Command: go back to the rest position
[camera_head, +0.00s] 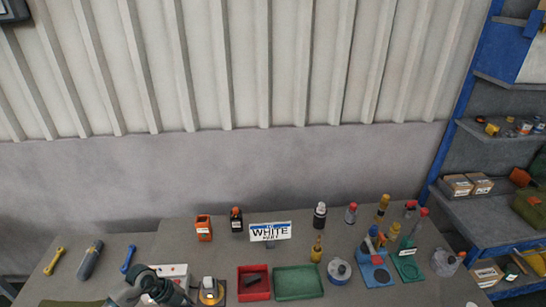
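My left arm and its dark gripper (178,294) come in at the bottom left, low over the workbench (330,256). The lower part is cut off by the frame's edge, and I cannot make out the fingertips or whether they are apart. The gripper is in front of a white and red box (172,270) and left of a round orange and black item (211,292). My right gripper is not in view.
A red tray (244,290) with a dark piece in it and a green tray (298,268) lie on the bench. A blue-framed shelf (455,125) is at right.

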